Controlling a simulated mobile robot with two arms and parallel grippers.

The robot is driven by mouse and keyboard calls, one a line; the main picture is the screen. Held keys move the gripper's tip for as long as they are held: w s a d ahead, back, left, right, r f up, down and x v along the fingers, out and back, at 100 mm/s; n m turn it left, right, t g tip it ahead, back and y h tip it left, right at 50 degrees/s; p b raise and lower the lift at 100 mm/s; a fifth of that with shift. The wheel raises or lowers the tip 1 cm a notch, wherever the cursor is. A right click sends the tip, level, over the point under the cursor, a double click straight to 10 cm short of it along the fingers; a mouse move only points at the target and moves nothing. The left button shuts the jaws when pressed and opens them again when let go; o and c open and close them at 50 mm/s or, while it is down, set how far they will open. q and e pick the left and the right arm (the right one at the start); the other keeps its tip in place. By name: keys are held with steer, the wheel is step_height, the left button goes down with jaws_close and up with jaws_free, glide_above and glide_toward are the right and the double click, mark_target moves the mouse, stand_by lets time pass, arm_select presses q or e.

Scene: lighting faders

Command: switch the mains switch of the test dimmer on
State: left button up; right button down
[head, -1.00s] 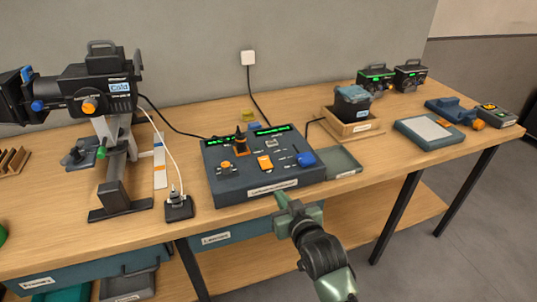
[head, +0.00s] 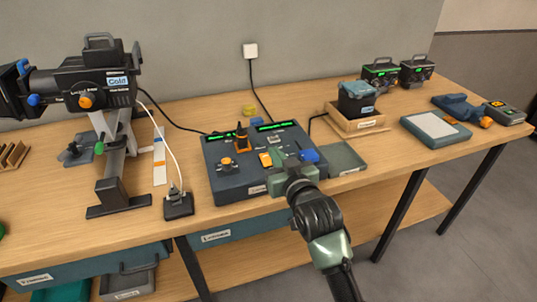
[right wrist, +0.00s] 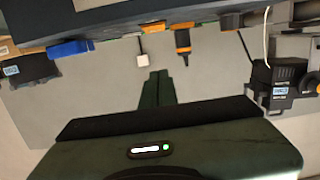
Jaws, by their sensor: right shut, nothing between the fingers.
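A dark blue-grey control box (head: 228,186) with green lit displays stands at the table's front edge; its label is too small to read. It appears to be the test dimmer. It carries an orange rocker-like part (head: 265,159), an orange-based upright lever (head: 242,140), a round orange knob (head: 225,163) and a blue knob (head: 309,156). I cannot tell which part is the mains switch or its position. My right gripper (head: 279,160) is shut and empty over the box's front right, hiding part of its face. In the right wrist view, its fingers (right wrist: 156,80) show together. My left gripper is out of view.
A stage lantern (head: 95,85) on a stand is at the left, with a small black plug box (head: 178,205) and white cable beside the control box. A wooden tray (head: 352,124) holds a dark box behind.

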glide_above(268, 161)
steer(key=shift+s+d+f, duration=0.15)
steer(key=shift+s+f, duration=0.1)
steer(key=shift+s, duration=0.05)
steer(key=f, duration=0.3)
steer(key=shift+w+f+p, duration=0.2)
steer(key=shift+w+p, duration=0.05)
steer(key=shift+p, duration=0.1)
steer(key=shift+f, duration=0.4)
steer(key=shift+w+r+p, duration=0.1)
steer(key=shift+r+p, duration=0.1)
steer(key=shift+p, duration=0.75)
steer(key=shift+f+g, duration=0.3)
steer(key=shift+f, duration=0.1)
steer(key=r+p, duration=0.2)
steer(key=r, duration=0.1)
steer(key=r+p, duration=0.1)
steer(key=shift+w+r+p, duration=0.3)
steer(key=shift+w+p, duration=0.05)
steer(key=r+b+v, duration=0.1)
steer(key=v, duration=0.8)
steer(key=shift+s+r, duration=0.25)
steer(key=shift+s, duration=0.1)
